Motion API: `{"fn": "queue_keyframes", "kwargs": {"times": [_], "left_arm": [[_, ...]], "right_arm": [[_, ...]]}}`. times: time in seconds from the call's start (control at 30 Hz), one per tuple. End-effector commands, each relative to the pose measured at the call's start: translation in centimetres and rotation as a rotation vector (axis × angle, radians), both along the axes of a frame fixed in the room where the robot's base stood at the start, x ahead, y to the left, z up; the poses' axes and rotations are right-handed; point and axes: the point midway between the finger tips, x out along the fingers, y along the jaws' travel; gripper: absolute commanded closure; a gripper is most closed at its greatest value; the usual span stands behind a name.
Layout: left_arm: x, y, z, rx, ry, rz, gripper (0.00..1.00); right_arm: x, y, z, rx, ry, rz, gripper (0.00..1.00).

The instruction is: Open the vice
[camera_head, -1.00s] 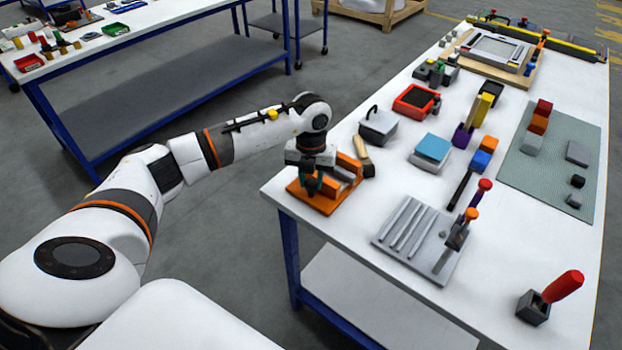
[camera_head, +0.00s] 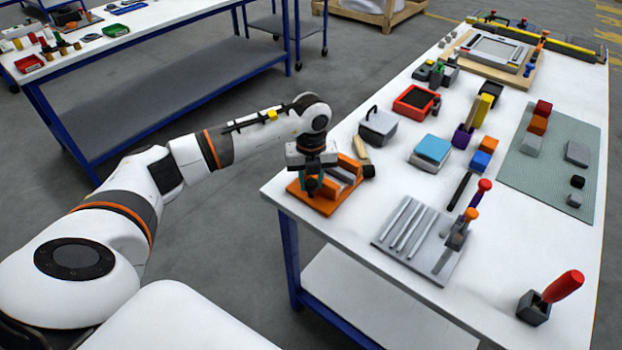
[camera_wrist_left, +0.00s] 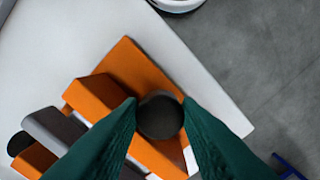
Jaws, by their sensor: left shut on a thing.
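The orange vice (camera_head: 320,206) stands at the near left corner of the white table, with a grey part between its orange blocks in the left wrist view (camera_wrist_left: 95,92). A dark round knob (camera_wrist_left: 160,115) is at one end of the vice. My left gripper (camera_head: 311,186) points down over this end. In the left wrist view its green fingers (camera_wrist_left: 160,106) are shut on the knob, one on each side. The gripper hides part of the vice in the head view. Whether the vice's jaws are apart is hard to tell. My right gripper is not in view.
A grey grooved plate (camera_head: 410,235) lies to the right of the vice. A grey box with a handle (camera_head: 378,127) and a wooden-handled tool stand behind it. A red-handled block (camera_head: 535,307) is at the near right. The table edge is close to the vice.

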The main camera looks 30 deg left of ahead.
Motion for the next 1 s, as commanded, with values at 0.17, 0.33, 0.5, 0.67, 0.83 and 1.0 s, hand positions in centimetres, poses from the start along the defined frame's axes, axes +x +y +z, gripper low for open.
{"fn": "queue_keyframes", "kwargs": {"times": [0.17, 0.33, 0.5, 0.67, 0.83, 1.0], "left_arm": [[0.29, 0.27, 0.33, 0.004, -0.012, 0.006, 0.92], [0.35, 0.23, 0.37, 0.002, -0.013, 0.005, 0.48], [0.35, 0.08, 0.38, -0.001, -0.014, 0.002, 0.48], [0.33, -0.02, 0.35, -0.003, -0.013, 0.000, 0.48], [0.29, -0.10, 0.31, -0.004, -0.013, -0.014, 0.48], [0.25, -0.11, 0.26, -0.003, -0.011, -0.118, 0.48]], "right_arm": [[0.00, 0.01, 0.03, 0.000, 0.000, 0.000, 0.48], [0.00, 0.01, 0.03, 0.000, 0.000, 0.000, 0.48], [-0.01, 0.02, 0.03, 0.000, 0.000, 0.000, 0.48], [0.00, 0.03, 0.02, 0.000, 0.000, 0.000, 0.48], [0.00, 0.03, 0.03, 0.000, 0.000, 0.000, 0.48], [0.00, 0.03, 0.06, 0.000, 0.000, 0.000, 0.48]]}}
